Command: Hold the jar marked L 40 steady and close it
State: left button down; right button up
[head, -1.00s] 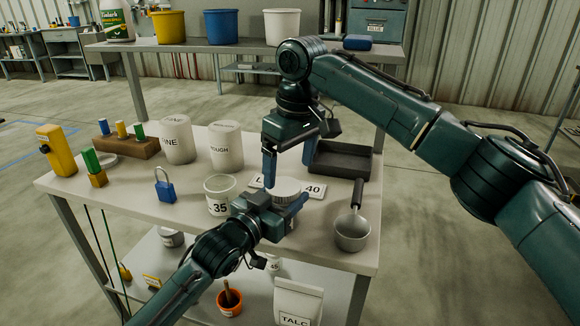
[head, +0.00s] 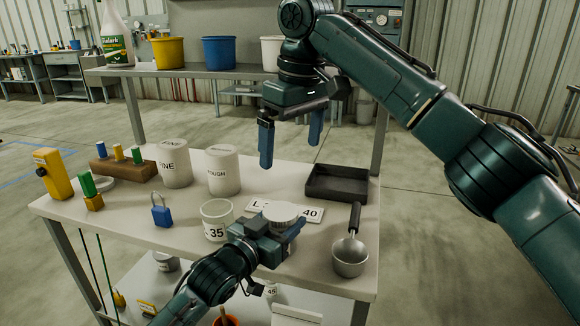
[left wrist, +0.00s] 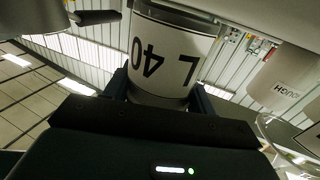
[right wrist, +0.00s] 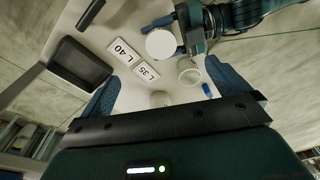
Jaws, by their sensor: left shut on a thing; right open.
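The jar marked L 40 (left wrist: 155,85) stands between the fingers of my left gripper (head: 273,228), which is shut on its side. Its label reads upside down in the left wrist view, and in the head view the gripper hides most of its body. A pale round lid (head: 284,212) covers the jar's top; it also shows from above in the right wrist view (right wrist: 160,45). I cannot tell how tightly it sits. My right gripper (head: 291,155) is open and empty, raised above the table behind the jar and clear of the lid.
The open jar marked 35 (head: 216,220) stands just left of my left gripper. The L 40 sign (head: 312,215) lies behind the jar. Two white canisters stand behind.

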pick_arm(q)
jog(key=shift+f, duration=0.1)
pick_arm(e)
notch_tip(320, 180, up, 2)
jog(key=shift+s+d+r, duration=0.1)
jog(key=shift+r, duration=0.05)
pick_arm(q)
jog(key=shift+c, duration=2.1)
grip_release()
jog(key=p+v, duration=0.1)
jog(key=v, duration=1.2)
jog(key=shift+p, duration=0.4)
pick_arm(e)
jog(key=shift+r, duration=0.85)
pick_arm(q)
jog(key=shift+s, duration=0.1)
